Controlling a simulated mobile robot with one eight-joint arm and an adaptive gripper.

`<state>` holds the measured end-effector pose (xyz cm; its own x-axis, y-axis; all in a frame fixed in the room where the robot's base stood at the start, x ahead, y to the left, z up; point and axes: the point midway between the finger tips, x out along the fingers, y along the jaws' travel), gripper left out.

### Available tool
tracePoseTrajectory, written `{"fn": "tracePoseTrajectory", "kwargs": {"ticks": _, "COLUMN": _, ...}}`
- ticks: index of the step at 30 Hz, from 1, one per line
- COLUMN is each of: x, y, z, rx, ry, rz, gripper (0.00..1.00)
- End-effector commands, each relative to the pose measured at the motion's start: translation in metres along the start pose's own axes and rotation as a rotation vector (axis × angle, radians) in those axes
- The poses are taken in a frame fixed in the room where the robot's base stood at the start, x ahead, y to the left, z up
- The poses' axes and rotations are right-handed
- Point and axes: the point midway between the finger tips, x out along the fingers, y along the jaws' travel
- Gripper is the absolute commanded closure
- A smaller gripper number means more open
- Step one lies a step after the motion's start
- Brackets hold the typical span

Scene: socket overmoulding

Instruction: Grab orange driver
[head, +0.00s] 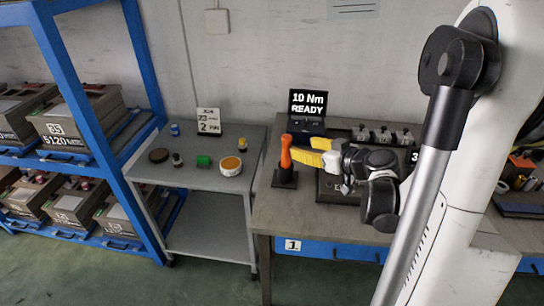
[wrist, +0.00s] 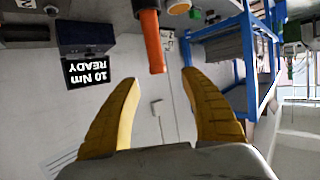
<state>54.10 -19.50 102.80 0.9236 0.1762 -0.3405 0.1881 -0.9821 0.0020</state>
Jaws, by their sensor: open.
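The orange driver (head: 286,151) stands upright in a black holder (head: 285,179) near the left end of the workbench. My gripper (head: 301,149) is open and empty, with its yellow fingers reaching in from the right toward the driver's handle. In the upside-down wrist view the orange driver (wrist: 153,42) shows just beyond the fingertips, roughly between them in width. The two yellow fingers of my gripper (wrist: 161,76) are spread wide with nothing between them. The exact gap between fingertips and handle is hard to tell.
A display reading "10 Nm READY" (head: 308,103) stands behind the driver; it also shows in the wrist view (wrist: 87,70). A dark tray (head: 326,187) with fittings lies under my wrist. A side table (head: 205,179) with several small containers and a blue rack (head: 88,110) are on the left.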

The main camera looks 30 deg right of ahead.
Motion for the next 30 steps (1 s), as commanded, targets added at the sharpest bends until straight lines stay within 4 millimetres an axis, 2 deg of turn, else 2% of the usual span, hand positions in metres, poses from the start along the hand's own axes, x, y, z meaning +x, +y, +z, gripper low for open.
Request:
{"fn": "tracePoseTrajectory", "kwargs": {"ticks": 6, "x": 0.038, "y": -0.001, "z": 0.002, "rx": -0.001, "ry": 0.000, "rz": -0.004, "gripper": 0.47}}
{"fn": "tracePoseTrajectory", "kwargs": {"ticks": 14, "x": 0.056, "y": 0.000, "z": 0.003, "rx": 0.000, "ry": -0.001, "rz": -0.003, "gripper": 0.47}}
{"fn": "tracePoseTrajectory", "kwargs": {"ticks": 21, "x": 0.093, "y": 0.004, "z": 0.006, "rx": 0.000, "ry": -0.001, "rz": -0.004, "gripper": 0.47}}
{"fn": "tracePoseTrajectory", "kwargs": {"ticks": 24, "x": 0.100, "y": 0.004, "z": 0.004, "rx": -0.001, "ry": -0.002, "rz": -0.003, "gripper": 0.47}}
{"fn": "tracePoseTrajectory", "kwargs": {"ticks": 29, "x": 0.100, "y": 0.004, "z": 0.003, "rx": 0.000, "ry": -0.002, "rz": -0.002, "gripper": 0.47}}
{"fn": "tracePoseTrajectory", "kwargs": {"ticks": 30, "x": 0.099, "y": 0.004, "z": 0.003, "rx": 0.000, "ry": -0.002, "rz": -0.002, "gripper": 0.52}}
